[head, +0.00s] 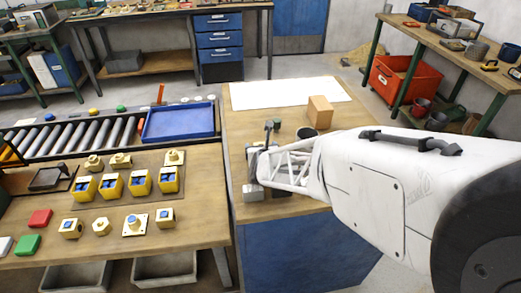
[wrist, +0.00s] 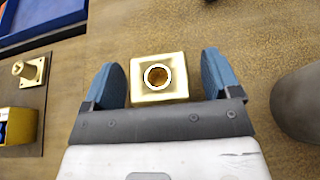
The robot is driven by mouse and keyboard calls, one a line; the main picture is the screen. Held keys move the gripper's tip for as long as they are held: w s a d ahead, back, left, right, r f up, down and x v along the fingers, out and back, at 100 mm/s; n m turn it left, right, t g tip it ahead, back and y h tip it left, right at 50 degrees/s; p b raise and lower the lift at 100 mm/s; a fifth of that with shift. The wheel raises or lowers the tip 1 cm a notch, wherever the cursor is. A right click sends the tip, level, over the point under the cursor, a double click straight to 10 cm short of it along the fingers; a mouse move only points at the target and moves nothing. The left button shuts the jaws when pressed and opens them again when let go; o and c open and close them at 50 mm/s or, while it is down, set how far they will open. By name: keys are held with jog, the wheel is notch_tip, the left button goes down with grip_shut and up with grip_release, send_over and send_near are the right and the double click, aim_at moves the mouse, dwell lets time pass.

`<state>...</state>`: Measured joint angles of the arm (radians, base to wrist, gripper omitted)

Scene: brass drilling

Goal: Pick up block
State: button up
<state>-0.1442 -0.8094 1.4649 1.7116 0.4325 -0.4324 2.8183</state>
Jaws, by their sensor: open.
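A square brass block (wrist: 145,96) with a round hole in its top shows in the wrist view, on the brown wooden table top. My gripper (wrist: 160,68) is open, with one blue finger on each side of the block. A narrow gap shows at each side, and the block's near edge is close to the gripper's dark front bar. In the head view my gripper (head: 260,168) is over the left part of the right-hand bench; my arm and gripper hide the brass block there.
A dark grey rounded thing (wrist: 298,103) stands right of my gripper. A tan box (head: 320,111) and a white sheet (head: 285,93) lie farther back.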

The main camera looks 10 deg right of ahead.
dwell(0.5)
jog(key=shift+r, duration=0.1)
jog(key=c, duration=1.4)
jog(key=shift+r, duration=0.1)
jog(key=shift+r, duration=4.9)
jog(key=shift+w, duration=0.1)
